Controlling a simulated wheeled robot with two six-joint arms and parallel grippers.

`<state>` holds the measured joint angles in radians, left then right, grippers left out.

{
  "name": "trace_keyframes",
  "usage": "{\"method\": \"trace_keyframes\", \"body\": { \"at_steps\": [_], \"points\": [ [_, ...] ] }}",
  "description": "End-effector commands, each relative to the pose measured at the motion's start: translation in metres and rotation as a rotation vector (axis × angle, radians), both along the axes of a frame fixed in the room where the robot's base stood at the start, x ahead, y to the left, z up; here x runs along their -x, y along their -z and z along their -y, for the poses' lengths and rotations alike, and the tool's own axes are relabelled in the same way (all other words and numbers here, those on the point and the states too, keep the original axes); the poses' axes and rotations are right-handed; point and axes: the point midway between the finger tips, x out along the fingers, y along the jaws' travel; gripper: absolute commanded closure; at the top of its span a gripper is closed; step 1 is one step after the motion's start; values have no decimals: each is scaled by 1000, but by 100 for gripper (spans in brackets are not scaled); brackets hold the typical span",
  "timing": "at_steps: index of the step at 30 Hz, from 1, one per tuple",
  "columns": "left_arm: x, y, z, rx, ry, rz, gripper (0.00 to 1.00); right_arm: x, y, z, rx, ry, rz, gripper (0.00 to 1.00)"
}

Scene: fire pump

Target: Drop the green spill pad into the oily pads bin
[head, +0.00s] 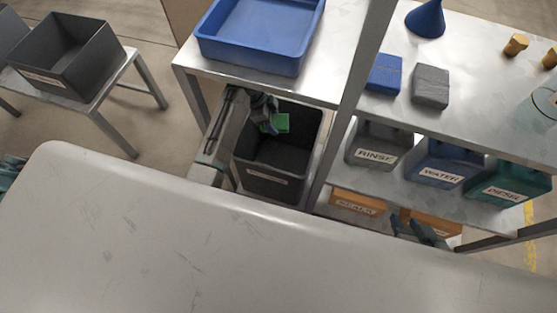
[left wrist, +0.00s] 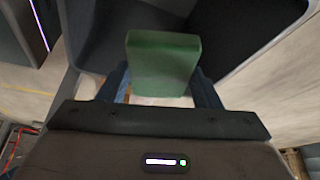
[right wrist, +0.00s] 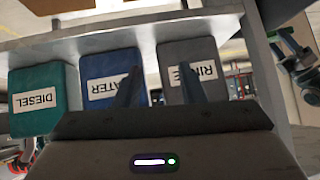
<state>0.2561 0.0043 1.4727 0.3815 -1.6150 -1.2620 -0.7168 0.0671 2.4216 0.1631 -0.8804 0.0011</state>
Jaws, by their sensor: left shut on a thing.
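The green spill pad (head: 281,122) is held in my left gripper (head: 268,118). In the left wrist view the pad (left wrist: 163,64) sits between the fingers of the left gripper (left wrist: 160,88), which is shut on it. In the head view the pad shows over the opening of a dark grey bin (head: 270,187) under the blue tray; how high it is cannot be told exactly. The bin's label is too small to read. My right gripper (head: 418,230) is low in front of the shelf, and in the right wrist view its fingers (right wrist: 162,88) stand apart with nothing between them.
Jugs labelled RINSE (head: 377,146), WATER (head: 440,164) and DIESEL (head: 505,185) stand on the shelf. A blue tray (head: 262,38), blue block (head: 384,74) and grey block (head: 430,87) are above. Another dark bin (head: 68,58) is on a stand at left. A metal post (head: 352,100) rises beside the grey bin.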

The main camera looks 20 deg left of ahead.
Motion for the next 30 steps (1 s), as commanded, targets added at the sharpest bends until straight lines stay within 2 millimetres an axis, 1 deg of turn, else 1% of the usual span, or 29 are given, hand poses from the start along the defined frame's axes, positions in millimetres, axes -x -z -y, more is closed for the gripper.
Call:
{"method": "trace_keyframes", "body": {
  "at_steps": [1, 4, 9, 17, 18, 20, 21, 30],
  "points": [
    [0, 5, 0, 0, 0, 1, 60, -1, 4, -1, -12, 5, 23, 64],
    [0, 7, 0, 0, 0, 0, 60, -4, 3, -2, -28, 13, 64, 64],
    [0, 9, 0, 0, 0, 0, 60, -6, 2, -3, -42, 21, 99, 64],
    [0, 8, 0, 0, 0, 0, 60, -7, 1, -3, -43, 21, 104, 64],
    [0, 8, 0, 0, 0, 0, 36, -6, 1, -3, -43, 21, 104, 64],
    [0, 8, 0, 0, 0, 0, 24, -6, 1, -3, -43, 21, 103, 64],
    [0, 8, 0, 0, 0, 0, 16, -6, 1, -3, -43, 21, 103, 64],
    [0, 7, 0, 0, 0, 0, 16, -6, 1, -3, -43, 21, 103, 64]
  ]
}}
